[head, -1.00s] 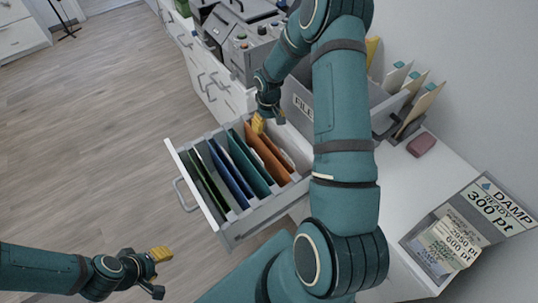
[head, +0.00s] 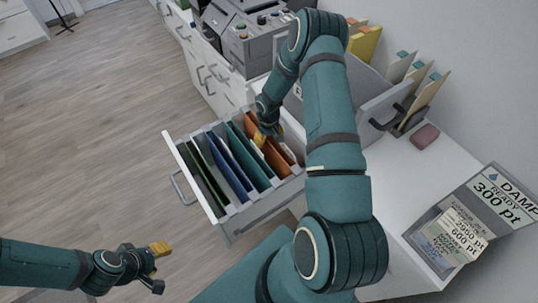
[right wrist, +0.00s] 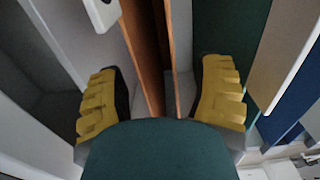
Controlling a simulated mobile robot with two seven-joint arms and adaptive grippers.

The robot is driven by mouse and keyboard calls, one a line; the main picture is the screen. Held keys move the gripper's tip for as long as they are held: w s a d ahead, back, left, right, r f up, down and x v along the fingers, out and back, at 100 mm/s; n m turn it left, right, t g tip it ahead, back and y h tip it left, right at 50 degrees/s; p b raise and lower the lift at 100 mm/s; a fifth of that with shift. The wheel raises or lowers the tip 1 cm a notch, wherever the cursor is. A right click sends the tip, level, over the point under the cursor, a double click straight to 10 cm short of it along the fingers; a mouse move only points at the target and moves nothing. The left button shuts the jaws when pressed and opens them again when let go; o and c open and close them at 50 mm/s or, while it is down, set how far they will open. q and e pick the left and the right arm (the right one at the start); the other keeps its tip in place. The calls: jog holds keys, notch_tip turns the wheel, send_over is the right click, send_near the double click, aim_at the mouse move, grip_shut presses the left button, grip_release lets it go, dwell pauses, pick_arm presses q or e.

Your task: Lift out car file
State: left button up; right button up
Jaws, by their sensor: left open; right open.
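An open drawer (head: 226,236) holds several upright hanging files: dark green, blue (head: 224,165), teal (head: 249,160) and orange (head: 281,166). No readable label shows which one is the car file. My right gripper (head: 268,134) is open at the top of the orange file. In the right wrist view its yellow fingers (right wrist: 160,100) stand apart on either side of the orange file (right wrist: 134,35), with the dark green-teal file (right wrist: 218,30) to the right. I cannot tell whether they touch it. My left gripper (head: 158,262) is open and empty, low at the left, away from the drawer.
A grey file box (head: 380,105) stands on the white desk, beside a rack of tan folders (head: 425,100). A reddish block (head: 425,135) and a sign reading 300 pt (head: 495,195) sit to the right. A grey machine (head: 245,40) is behind. The floor at left is clear.

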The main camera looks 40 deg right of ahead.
jog(key=shift+f, duration=0.55)
grip_shut()
jog(key=shift+r, duration=0.1)
notch_tip(320, 180, up, 28)
jog(key=p, duration=0.5)
dwell(0.4)
